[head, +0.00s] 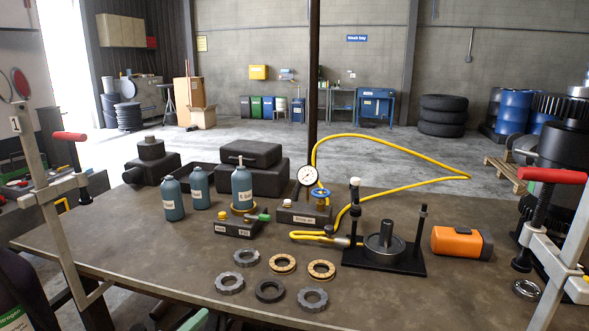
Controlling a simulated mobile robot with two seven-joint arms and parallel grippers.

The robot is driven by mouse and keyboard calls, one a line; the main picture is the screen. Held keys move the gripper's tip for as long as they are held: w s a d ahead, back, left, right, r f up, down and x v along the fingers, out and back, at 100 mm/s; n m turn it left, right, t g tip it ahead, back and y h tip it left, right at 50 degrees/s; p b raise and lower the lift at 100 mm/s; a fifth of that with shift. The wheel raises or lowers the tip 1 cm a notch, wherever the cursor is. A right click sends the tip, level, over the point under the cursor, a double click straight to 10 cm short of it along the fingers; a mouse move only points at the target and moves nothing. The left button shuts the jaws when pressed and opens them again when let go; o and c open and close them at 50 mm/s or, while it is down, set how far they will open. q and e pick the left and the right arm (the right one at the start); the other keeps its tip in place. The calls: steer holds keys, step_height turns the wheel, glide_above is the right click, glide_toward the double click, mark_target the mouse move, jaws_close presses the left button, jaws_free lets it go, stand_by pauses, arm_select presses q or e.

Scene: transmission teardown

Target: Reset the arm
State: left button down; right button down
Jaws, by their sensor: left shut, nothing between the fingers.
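My left gripper (193,321) shows only as a small piece at the bottom edge, in front of the table's near edge. It is shut and empty, apart from the parts on the table, and most of it is cut off by the frame. My right gripper is not in view.
The workbench (150,258) carries several ring gears and bearings (270,291), blue-grey bottles (173,199), a gauge (307,176) with a yellow hose (400,146), a black press fixture (384,252) and an orange block (461,243). Red-handled clamps stand left (70,136) and right (552,176).

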arm_select(q)
steer(key=s+d+f+m+g+y, duration=0.1)
steer(key=s+f+m+g+y, duration=0.1)
steer(key=s+f+m, duration=0.5)
steer(key=s+d+f+m+g+y+p, duration=0.1)
steer(key=s+f+m+g, duration=0.3)
steer(key=s+f, duration=1.3)
steer(key=s+d+m, duration=0.1)
steer(key=m, duration=0.2)
steer(key=shift+y, duration=0.4)
steer(key=shift+a, duration=0.15)
